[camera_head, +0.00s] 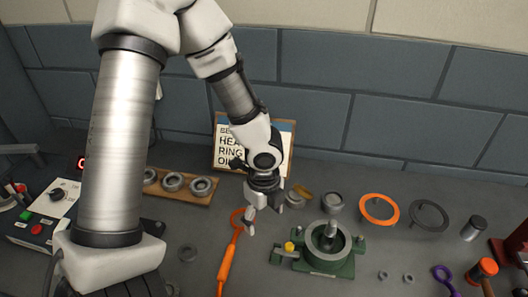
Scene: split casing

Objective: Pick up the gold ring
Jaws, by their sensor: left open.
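A small gold ring (304,190) shows just right of my left gripper, on the dark bench in front of the sign. It is small in the picture, and a grey round part beside it overlaps the view of it. My left gripper (266,217) points down, open, left of the gold ring and apart from it in the picture. Nothing shows between its fingers. My right gripper is not in view.
A green fixture (322,262) with a grey bore stands in front. An orange-handled tool (228,262) lies below the gripper. A flat orange ring (379,221), a dark ring (429,226) and a wooden rack (186,192) are nearby. A sign (228,150) stands behind.

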